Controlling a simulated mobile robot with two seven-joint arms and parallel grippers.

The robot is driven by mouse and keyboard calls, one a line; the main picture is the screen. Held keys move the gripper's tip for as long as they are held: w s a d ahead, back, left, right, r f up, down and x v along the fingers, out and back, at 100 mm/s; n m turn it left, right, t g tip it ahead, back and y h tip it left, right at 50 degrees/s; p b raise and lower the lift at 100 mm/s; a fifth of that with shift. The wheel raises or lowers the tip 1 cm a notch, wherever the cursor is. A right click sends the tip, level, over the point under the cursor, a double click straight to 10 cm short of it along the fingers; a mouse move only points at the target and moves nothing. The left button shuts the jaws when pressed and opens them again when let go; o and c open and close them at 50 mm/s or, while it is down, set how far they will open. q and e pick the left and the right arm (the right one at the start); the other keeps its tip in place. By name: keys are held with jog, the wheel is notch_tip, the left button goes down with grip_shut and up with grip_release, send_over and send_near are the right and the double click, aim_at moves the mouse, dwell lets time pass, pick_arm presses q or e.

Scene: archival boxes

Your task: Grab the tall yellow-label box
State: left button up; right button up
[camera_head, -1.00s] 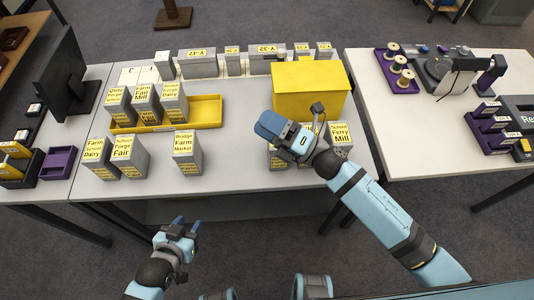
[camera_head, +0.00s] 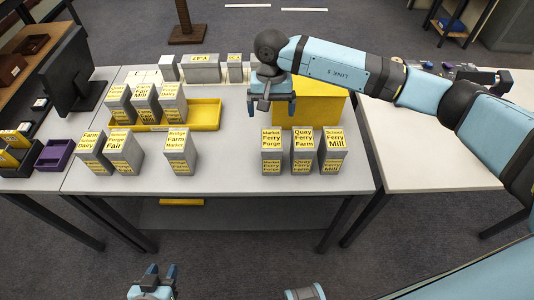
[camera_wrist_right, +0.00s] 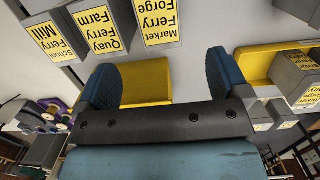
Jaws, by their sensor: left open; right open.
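Several grey boxes with yellow labels stand on the table; which one the task calls tall I cannot tell. Market Ferry Forge (camera_head: 271,152), Quay Ferry Farm (camera_head: 303,152) and School Ferry Mill (camera_head: 332,152) stand in a row at the front right. They show upside down in the right wrist view, including Market Ferry Forge (camera_wrist_right: 155,22). Bridge Farm Market (camera_head: 181,152) stands alone near the middle. My right gripper (camera_head: 271,108) is open and empty, above and behind Market Ferry Forge. My left gripper (camera_head: 159,272) is open and empty, low in front of the table.
A yellow tray (camera_head: 206,114) holds three more labelled boxes. Two boxes, one Forge Fair (camera_head: 123,152), stand front left. A large yellow bin (camera_head: 318,108) is partly hidden behind my right arm. Light boxes (camera_head: 201,69) line the back. Clear table lies between Bridge Farm Market and Market Ferry Forge.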

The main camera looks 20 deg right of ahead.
aim_at(271, 138)
jog(key=f, duration=0.5)
jog(key=s+f+p, duration=0.1)
jog(key=f, duration=0.1)
jog(key=shift+a+f, duration=0.15)
jog(key=shift+f, duration=0.15)
jog(key=f, duration=0.1)
jog(key=f+p, duration=0.1)
jog(key=f, duration=0.3)
jog(key=shift+s, duration=0.4)
jog(key=shift+f+b, duration=0.3)
jog(key=shift+b, duration=0.1)
jog(key=c, duration=1.2)
jog(key=shift+r, duration=0.1)
jog(key=shift+c, duration=0.2)
